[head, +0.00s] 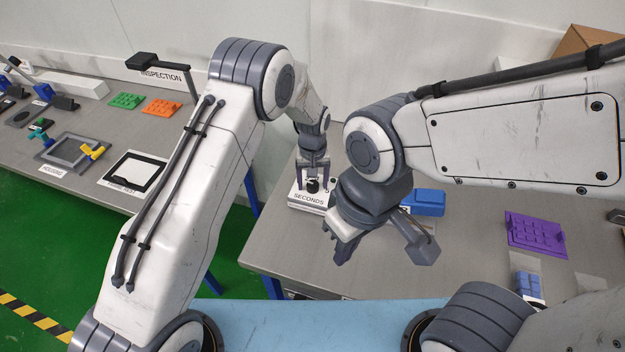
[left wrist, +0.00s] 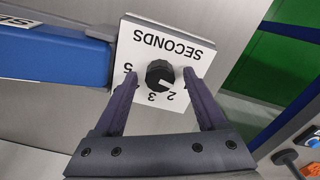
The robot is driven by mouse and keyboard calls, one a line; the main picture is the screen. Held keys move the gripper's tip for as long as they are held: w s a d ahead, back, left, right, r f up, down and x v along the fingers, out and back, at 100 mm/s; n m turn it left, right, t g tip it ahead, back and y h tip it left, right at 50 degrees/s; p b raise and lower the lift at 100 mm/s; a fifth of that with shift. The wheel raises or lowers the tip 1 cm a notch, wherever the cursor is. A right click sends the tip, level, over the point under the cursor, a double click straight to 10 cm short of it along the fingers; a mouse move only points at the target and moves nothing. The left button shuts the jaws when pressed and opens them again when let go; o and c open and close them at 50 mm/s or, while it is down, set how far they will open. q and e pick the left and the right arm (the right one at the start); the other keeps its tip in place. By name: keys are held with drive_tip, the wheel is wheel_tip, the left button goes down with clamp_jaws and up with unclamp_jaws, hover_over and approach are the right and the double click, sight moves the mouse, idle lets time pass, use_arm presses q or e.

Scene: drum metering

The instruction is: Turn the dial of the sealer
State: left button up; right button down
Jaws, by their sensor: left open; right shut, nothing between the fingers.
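The sealer's dial (left wrist: 159,71) is a round black knob on a white plate (left wrist: 189,30) marked SECONDS, with numbers around it. In the head view the dial (head: 312,186) is small and partly covered by my left gripper (head: 313,180). My left gripper is open, with one finger on each side of the dial in the left wrist view (left wrist: 160,75). Small gaps seem to show between fingers and dial; contact is unclear. The sealer's blue body (left wrist: 55,52) is beside the plate. My right gripper (head: 342,250) is shut and empty, nearer the table's front.
A purple tray (head: 537,233) and a blue block piece (head: 528,285) are on the right of the grey table (head: 470,255). A blue object (head: 428,199) lies behind my right gripper. Another bench on the left holds a green (head: 126,101) and an orange tray (head: 162,106).

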use_arm(q)
clamp_jaws()
drive_tip(key=m+b, duration=0.2)
drive_tip(key=m, duration=0.1)
drive_tip(key=shift+f+m, duration=0.1)
drive_tip(key=shift+m, duration=0.3)
drive_tip(key=m+b, duration=0.1)
drive_tip(key=m, duration=0.2)
drive_tip(key=shift+m, duration=0.3)
drive_tip(key=m+b, duration=0.1)
drive_tip(key=m, duration=0.3)
drive_tip(key=shift+m+b, duration=0.6)
drive_tip(key=shift+m, duration=1.6)
drive_tip(key=shift+r, duration=0.2)
